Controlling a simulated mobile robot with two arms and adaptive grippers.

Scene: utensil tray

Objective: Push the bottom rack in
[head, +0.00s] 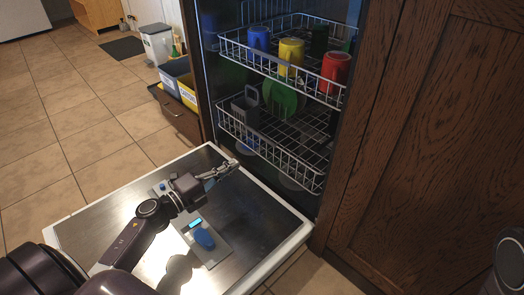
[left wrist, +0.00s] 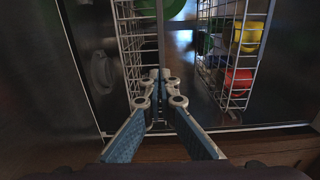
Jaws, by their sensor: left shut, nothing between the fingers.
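The bottom rack (head: 290,160) is a white wire rack low in the open dishwasher. It holds a green plate (head: 280,97) and a grey utensil basket (head: 245,111). In the left wrist view the bottom rack (left wrist: 131,45) runs along the left of the picture. My left gripper (head: 234,164) is shut and empty above the lowered door, just in front of the rack's front side. Its closed fingertips (left wrist: 159,74) are close to the rack wires; I cannot tell whether they touch. My right gripper is not in view.
The upper rack (head: 275,69) is partly out, holding a blue cup (head: 258,39), a yellow cup (head: 291,54) and a red cup (head: 336,68). The lowered door (head: 110,225) lies under my left arm. A wooden cabinet (head: 440,130) stands close on the right.

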